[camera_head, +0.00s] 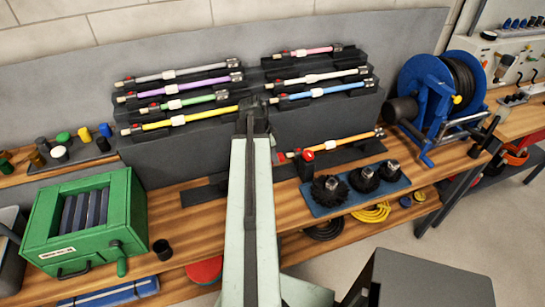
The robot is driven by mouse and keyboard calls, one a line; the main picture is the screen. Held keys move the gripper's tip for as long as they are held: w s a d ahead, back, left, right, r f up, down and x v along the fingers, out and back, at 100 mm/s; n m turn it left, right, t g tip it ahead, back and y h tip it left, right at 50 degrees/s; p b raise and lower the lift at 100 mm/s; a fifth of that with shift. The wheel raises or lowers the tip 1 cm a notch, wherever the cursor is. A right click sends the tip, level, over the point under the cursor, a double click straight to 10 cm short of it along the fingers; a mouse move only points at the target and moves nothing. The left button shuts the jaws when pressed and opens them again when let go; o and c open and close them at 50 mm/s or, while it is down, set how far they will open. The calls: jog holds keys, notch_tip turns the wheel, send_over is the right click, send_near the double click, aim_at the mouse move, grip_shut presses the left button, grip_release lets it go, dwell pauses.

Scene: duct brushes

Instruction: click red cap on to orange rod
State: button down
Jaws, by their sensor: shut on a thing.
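The orange rod (348,141) lies on a dark rest at the back of the bench, right of my arm. It has a pale collar and a jointed metal end on its right. A small red piece with a dark lower part (308,156) stands against the near side of the rod by the collar. It looks like the red cap, but I cannot tell whether it touches the rod. My arm rises through the middle and its dark far end (257,112) is near the yellow rod's right end. My jaws and what they hold are hidden there.
Several coloured rods lie on stepped dark racks (205,145) behind. Black round brushes sit on a blue mat (330,204) at front right. A blue reel (432,90) stands right, a green box (88,222) left. Small coloured caps stand on a tray (75,158) at far left.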

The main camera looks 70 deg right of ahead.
jog(key=shift+s+d, duration=0.15)
dwell(0.4)
jog(key=shift+s+d, duration=0.45)
jog(key=shift+s, duration=0.15)
jog(key=shift+s+d, duration=0.8)
jog(key=shift+s, duration=0.1)
dwell(0.5)
jog(key=c, duration=1)
grip_release()
jog(key=p+v, duration=0.7)
jog(key=v, duration=0.1)
jog(key=shift+p, duration=0.3)
